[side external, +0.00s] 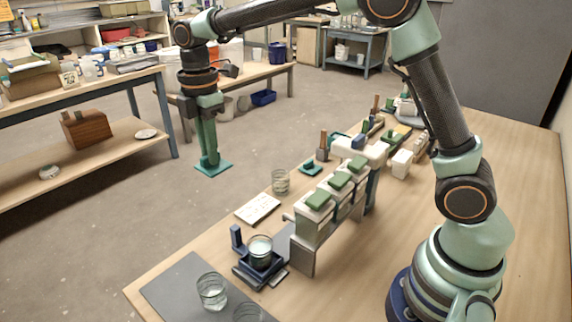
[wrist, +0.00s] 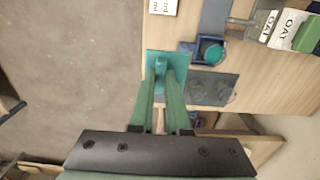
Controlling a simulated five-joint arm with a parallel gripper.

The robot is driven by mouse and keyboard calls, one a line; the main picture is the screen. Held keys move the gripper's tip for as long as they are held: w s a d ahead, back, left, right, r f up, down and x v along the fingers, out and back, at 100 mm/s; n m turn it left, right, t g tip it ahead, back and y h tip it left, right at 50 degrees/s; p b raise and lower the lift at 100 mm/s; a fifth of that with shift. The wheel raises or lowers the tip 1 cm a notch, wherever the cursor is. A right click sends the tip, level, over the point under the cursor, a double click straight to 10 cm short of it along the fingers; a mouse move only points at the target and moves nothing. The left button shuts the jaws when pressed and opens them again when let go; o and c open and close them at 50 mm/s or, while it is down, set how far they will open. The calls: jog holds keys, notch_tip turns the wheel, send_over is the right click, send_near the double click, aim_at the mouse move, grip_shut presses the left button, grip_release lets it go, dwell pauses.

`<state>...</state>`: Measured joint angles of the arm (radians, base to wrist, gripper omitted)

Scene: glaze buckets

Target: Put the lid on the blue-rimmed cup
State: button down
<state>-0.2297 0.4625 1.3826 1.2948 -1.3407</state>
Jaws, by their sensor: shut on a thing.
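My gripper (side external: 209,156) is shut on a flat, square teal lid (side external: 213,168), held level at its fingertips. In the wrist view the lid (wrist: 178,62) sits beyond my gripper's fingertips (wrist: 160,85), its middle partly hidden by them. A clear cup with pale green contents (side external: 260,252) stands upright in a dark blue holder near the table's front left. In the wrist view this cup (wrist: 210,51) is right of the lid and apart from it. Two clear glasses (side external: 212,293) stand on a grey mat. I cannot tell from rim colour which cup is blue-rimmed.
A rack of white containers with green tops (side external: 318,202) stands beside the cup's holder. A white card (side external: 258,209) and another glass (side external: 280,182) are near the table's edge. The grey mat (side external: 172,285) lies at the near corner. Open floor lies left of the table.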

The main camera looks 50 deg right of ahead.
jog(key=s, duration=1.2)
notch_tip(320, 180, down, 12)
jog(key=shift+s+a, duration=0.2)
jog(key=shift+a, duration=0.15)
dwell(0.3)
jog(key=shift+f, duration=0.4)
dwell(0.6)
jog(key=c, duration=0.8)
grip_release()
notch_tip(320, 180, up, 7)
